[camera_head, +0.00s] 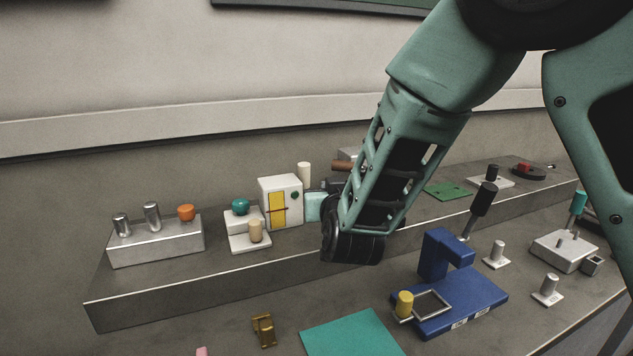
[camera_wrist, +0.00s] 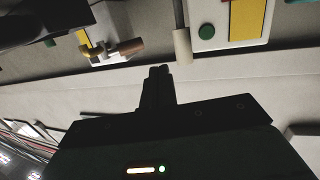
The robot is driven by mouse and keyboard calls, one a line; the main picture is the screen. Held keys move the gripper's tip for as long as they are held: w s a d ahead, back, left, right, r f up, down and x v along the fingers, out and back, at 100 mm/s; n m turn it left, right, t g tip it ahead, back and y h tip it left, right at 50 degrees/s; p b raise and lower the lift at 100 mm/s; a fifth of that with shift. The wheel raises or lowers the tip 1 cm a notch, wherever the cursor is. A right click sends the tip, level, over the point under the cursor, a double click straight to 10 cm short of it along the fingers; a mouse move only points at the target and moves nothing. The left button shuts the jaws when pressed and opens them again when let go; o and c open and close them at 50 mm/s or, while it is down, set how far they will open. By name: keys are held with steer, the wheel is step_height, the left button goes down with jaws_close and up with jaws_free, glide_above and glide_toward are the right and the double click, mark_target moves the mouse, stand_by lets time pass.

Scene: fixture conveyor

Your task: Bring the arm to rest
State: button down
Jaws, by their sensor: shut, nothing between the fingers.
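My arm reaches down from the upper right in the head view, over the raised grey shelf. In the wrist view my gripper (camera_wrist: 158,72) shows as dark fingers closed together with nothing between them. In the head view the wrist hides most of it. In the wrist view the fingers point toward the shelf objects, with a cream cylinder (camera_wrist: 182,46) just right of the tips and a brown cylinder (camera_wrist: 131,47) to the left. I cannot tell how far off they are.
The shelf (camera_head: 150,301) holds a metal block with pegs (camera_head: 156,243), a white box with a yellow panel (camera_head: 292,187) and a green board (camera_head: 445,190). Below stand a blue fixture (camera_head: 470,294) and a teal mat (camera_head: 352,335).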

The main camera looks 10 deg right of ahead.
steer(key=s+a+f+n+g+y+p, duration=0.1)
steer(key=s+a+n+g+y, duration=0.25)
steer(key=s, duration=0.55)
steer(key=s+a+f+n+g+y+p, duration=0.15)
steer(key=s+a+g, duration=0.25)
steer(key=s+g, duration=0.45)
steer(key=s+d+n+g+h, duration=0.1)
steer(key=s+d, duration=0.3)
steer(key=s, duration=0.5)
steer(key=s+d+n+g+h, duration=0.2)
steer(key=s+d+g, duration=0.1)
steer(key=s, duration=0.7)
steer(key=shift+s+d+g+h+p, duration=0.15)
steer(key=shift+d+g+h+p, duration=0.15)
steer(key=shift+d+g+p, duration=0.1)
